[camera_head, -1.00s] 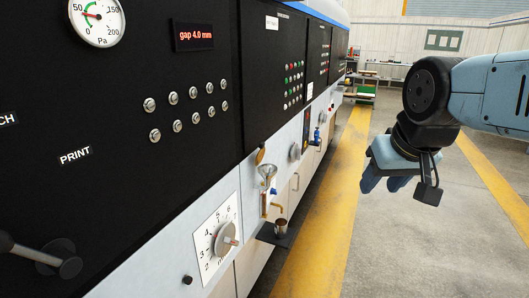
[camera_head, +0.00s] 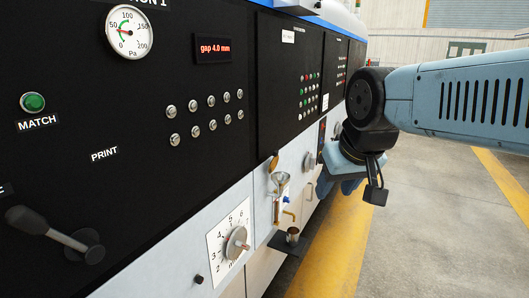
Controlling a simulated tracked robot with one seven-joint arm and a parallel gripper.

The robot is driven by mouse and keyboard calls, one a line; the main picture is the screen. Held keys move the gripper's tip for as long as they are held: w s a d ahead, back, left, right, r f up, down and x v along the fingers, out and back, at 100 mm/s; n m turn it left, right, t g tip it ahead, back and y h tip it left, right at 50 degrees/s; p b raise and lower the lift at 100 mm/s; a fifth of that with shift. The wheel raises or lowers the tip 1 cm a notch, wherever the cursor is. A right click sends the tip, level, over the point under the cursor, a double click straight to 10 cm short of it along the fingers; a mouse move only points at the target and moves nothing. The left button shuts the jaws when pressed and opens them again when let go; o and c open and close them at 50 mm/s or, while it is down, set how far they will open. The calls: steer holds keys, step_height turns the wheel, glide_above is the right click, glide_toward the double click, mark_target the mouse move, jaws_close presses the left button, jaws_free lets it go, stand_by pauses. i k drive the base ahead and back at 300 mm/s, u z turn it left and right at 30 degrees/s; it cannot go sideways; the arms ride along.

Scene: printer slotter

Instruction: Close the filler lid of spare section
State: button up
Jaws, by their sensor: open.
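A brass round filler lid (camera_head: 274,162) stands raised above a metal funnel (camera_head: 280,181) on the front of the printing machine. I cannot read which section this funnel belongs to. My gripper (camera_head: 337,188) hangs fingers down to the right of and beyond this funnel, close to the machine front in the picture. It is open and apart from the lid, with nothing seen between its fingers. A farther fitting of the machine is hidden behind my gripper and wrist.
A small metal cup (camera_head: 293,236) stands on a dark shelf under a brass spout (camera_head: 290,214). A dial knob (camera_head: 237,243) and a black lever (camera_head: 55,236) stick out from the front. A grey knob (camera_head: 309,161) lies between funnel and gripper. The floor at right is clear.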

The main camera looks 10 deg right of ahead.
mark_target(274, 161)
steer(key=i, duration=0.9)
steer(key=u, duration=0.05)
steer(key=k, duration=1)
steer(key=u, duration=0.45)
steer(key=i, duration=0.65)
steer(key=z, duration=0.1)
